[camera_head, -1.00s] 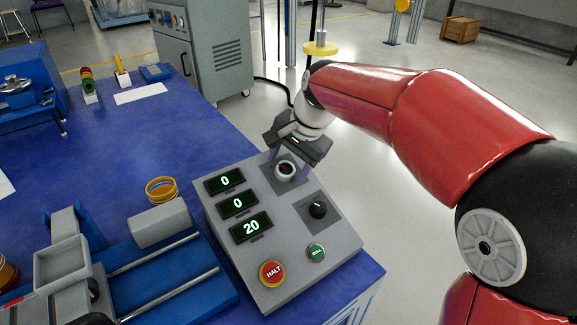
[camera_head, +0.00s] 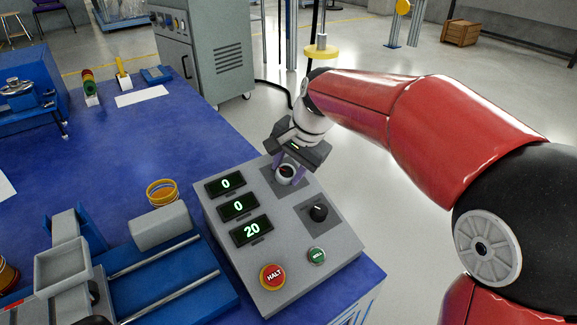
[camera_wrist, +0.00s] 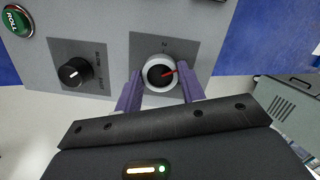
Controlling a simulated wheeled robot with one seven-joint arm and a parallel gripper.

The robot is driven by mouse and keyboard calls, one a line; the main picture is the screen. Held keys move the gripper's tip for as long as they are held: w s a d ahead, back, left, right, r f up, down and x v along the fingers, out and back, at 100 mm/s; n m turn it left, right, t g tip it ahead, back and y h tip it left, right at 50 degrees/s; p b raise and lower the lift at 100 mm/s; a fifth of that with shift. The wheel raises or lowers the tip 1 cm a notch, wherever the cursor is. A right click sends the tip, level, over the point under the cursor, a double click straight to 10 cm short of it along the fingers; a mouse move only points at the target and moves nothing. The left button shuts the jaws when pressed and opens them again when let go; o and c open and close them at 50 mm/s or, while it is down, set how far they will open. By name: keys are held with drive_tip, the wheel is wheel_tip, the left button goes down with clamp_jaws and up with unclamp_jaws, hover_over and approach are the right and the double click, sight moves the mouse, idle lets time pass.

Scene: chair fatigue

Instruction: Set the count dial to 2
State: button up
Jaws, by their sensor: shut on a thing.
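The count dial (camera_head: 285,175) is a round knob with a pale rim, a dark face and a red pointer, near the top of the grey control box (camera_head: 290,235). In the wrist view the dial (camera_wrist: 159,74) has its red pointer toward the right. My gripper (camera_head: 289,169) reaches down from the far side. Its purple fingers (camera_wrist: 160,92) stand one on each side of the dial and are shut on it. The box's displays read 0 (camera_head: 226,184), 0 (camera_head: 238,206) and 20 (camera_head: 251,230).
A black knob (camera_head: 318,213), a green ROLL button (camera_head: 316,256) and a red HALT button (camera_head: 272,276) share the box top. A blue rail fixture (camera_head: 190,295) and a yellow ring (camera_head: 162,190) lie to the left on the blue table (camera_head: 130,130).

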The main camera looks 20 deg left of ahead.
drive_tip(key=shift+r, duration=0.1)
drive_tip(key=n+p, duration=0.2)
drive_tip(key=n, duration=0.4)
drive_tip(key=shift+h+p, duration=0.3)
drive_tip(key=n+p, duration=0.1)
drive_tip(key=n, duration=0.4)
drive_tip(key=shift+a+h, duration=0.1)
drive_tip(key=shift+h, duration=0.3)
drive_tip(key=shift+n, duration=0.3)
drive_tip(key=o, duration=1)
drive_tip(key=p+v, duration=0.1)
drive_tip(key=v, duration=0.6)
drive_tip(key=shift+s+r, duration=0.15)
drive_tip(key=shift+r, duration=0.2)
